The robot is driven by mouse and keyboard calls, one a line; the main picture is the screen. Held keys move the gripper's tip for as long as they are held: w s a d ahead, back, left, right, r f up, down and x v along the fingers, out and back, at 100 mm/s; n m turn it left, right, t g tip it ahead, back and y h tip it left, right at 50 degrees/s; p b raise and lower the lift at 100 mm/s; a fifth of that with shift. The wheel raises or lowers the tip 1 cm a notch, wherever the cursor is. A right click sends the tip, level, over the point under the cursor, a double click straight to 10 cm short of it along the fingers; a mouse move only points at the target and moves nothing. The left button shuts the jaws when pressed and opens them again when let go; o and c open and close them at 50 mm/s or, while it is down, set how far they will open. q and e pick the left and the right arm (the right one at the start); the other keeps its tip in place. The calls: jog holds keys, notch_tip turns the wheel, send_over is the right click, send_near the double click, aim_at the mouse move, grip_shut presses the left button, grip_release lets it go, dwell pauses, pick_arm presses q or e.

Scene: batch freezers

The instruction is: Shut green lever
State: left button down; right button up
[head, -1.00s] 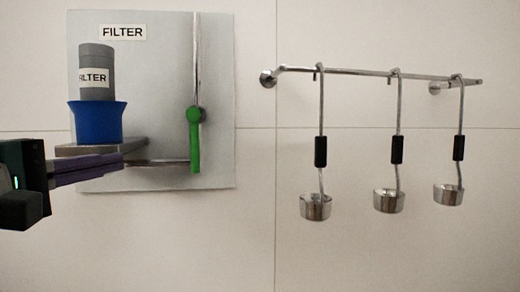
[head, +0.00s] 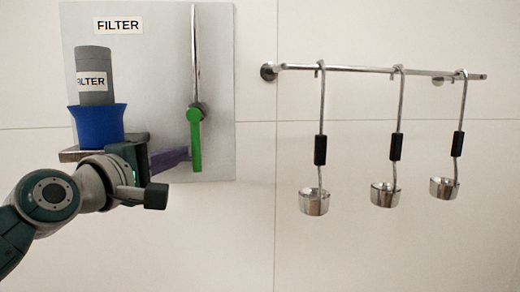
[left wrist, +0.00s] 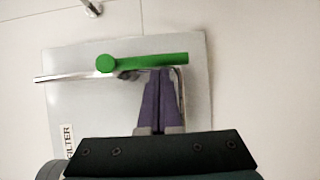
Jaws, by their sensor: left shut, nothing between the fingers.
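The green lever (head: 195,142) hangs straight down from its pivot on the grey filter panel (head: 155,60). It also shows in the left wrist view (left wrist: 150,61), lying across the picture. My left gripper (head: 187,154) is shut and empty, with its purple fingers pointing right. Its fingertips are just left of the lever's lower half in the head view. In the left wrist view the closed fingertips (left wrist: 158,71) reach the lever's edge; I cannot tell if they touch it. My right gripper is not in view.
A grey filter canister (head: 95,77) stands in a blue funnel (head: 98,124) on a metal shelf behind my left arm. A metal pipe (head: 195,55) runs up from the lever's pivot. Several ladles hang from a rail (head: 360,69) at right. The wall between is clear.

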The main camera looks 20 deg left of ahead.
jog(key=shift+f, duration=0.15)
pick_arm(q)
jog(key=shift+w+d+f+n+b, duration=0.1)
jog(key=shift+d+f+n+b, duration=0.15)
jog(key=shift+b, duration=0.3)
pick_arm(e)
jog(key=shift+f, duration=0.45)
